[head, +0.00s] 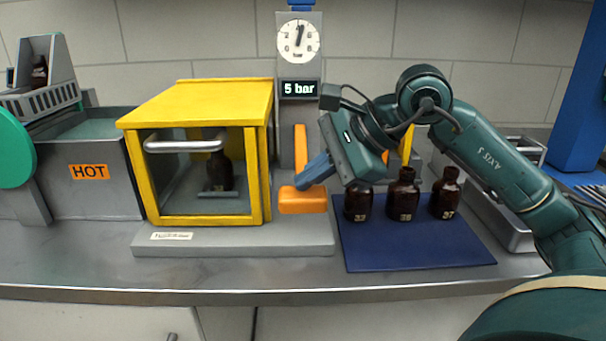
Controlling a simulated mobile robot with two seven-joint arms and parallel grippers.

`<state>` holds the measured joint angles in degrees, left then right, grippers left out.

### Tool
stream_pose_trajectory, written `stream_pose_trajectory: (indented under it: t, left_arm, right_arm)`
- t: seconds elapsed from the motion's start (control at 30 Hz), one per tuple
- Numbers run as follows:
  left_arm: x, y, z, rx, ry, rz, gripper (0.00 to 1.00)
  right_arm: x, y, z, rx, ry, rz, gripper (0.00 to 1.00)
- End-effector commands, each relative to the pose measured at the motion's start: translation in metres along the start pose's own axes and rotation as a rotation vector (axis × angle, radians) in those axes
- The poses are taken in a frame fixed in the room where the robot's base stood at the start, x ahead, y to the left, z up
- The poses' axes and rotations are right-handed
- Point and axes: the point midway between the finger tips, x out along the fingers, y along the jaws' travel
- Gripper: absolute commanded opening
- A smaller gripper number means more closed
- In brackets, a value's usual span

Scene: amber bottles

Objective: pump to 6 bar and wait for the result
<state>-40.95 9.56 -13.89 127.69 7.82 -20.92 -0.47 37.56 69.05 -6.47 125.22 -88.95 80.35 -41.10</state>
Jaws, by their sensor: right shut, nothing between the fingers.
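The round gauge (299,41) stands on a grey column, its needle pointing nearly straight up. The display (299,88) below it reads "5 bar". The orange pump handle (303,202) is at the column's foot, beside the yellow chamber (200,100). A brown bottle (220,170) stands inside the chamber behind its clear front, which looks closed. My right gripper (304,183) is shut and empty, its blue fingers just above the orange handle's flat end; I cannot tell whether they touch it. My left gripper is out of view.
Brown bottles 33 (358,204), 35 (403,200) and 37 (447,197) stand on a blue mat (420,252), close under my right arm. A grey bath marked HOT (90,172) is at left. The counter's front strip is clear.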

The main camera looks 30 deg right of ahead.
Motion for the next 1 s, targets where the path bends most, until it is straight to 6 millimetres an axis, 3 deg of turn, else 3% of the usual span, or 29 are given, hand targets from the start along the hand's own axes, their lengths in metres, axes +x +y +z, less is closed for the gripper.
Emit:
stream_pose_trajectory:
  t: [1.0]
  left_arm:
    - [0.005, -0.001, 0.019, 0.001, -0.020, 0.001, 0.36]
  right_arm:
    - [0.010, 0.008, -0.007, 0.000, 0.001, 0.005, 0.00]
